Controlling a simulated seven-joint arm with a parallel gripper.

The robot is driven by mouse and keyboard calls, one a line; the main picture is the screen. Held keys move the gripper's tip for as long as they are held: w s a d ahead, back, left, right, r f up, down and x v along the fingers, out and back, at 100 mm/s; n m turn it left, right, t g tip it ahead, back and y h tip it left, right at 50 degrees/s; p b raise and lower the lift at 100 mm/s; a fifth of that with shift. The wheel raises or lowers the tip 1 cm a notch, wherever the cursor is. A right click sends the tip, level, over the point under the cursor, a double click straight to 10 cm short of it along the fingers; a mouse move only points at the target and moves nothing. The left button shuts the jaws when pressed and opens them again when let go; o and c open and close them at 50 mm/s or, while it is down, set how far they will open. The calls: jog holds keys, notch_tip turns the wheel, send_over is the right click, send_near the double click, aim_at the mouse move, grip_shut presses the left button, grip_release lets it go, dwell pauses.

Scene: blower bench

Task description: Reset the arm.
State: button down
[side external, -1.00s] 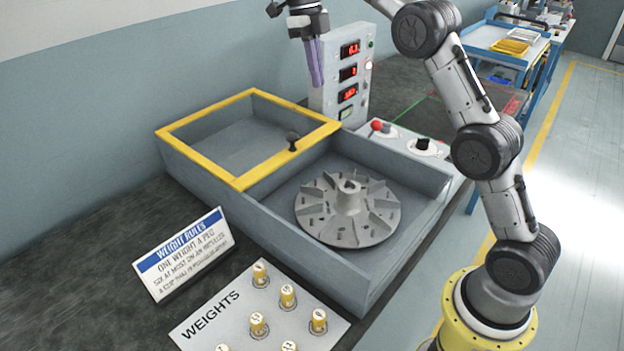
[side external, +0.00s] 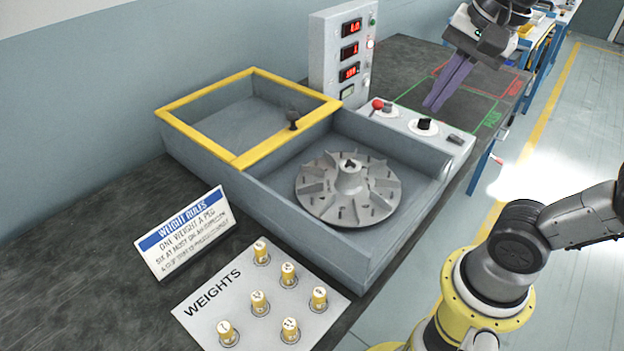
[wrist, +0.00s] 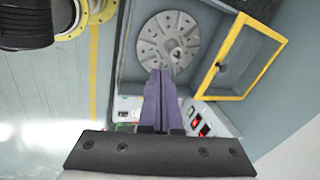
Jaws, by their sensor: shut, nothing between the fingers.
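My gripper (side external: 447,84) is at the upper right of the side external view, in the air near the right end of the control panel (side external: 425,127). Its purple fingers point down and are shut together with nothing between them. In the wrist view my gripper (wrist: 160,75) is seen from behind, fingers together. The grey finned impeller (side external: 348,187) lies in the open bay of the grey blower housing (side external: 270,215), apart from the fingers. It also shows in the wrist view (wrist: 168,25).
A yellow-framed lid (side external: 215,157) with a black knob covers the housing's left bay. A display box (side external: 340,60) with red digits stands behind. Several yellow weights (side external: 258,303) stand on a white board beside a rules sign (side external: 182,232). Red and green outlined areas (side external: 470,105) on the bench look empty.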

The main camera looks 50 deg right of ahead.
notch_tip(320, 180, down, 10)
jog(key=s+n+t, duration=0.1)
jog(key=s+n, duration=0.1)
jog(key=n, duration=1.3)
jog(key=shift+s+a+r+n+t, duration=0.15)
jog(key=shift+s+a+n+t, duration=0.15)
jog(key=shift+s+n, duration=0.1)
jog(key=c, duration=1.6)
grip_release()
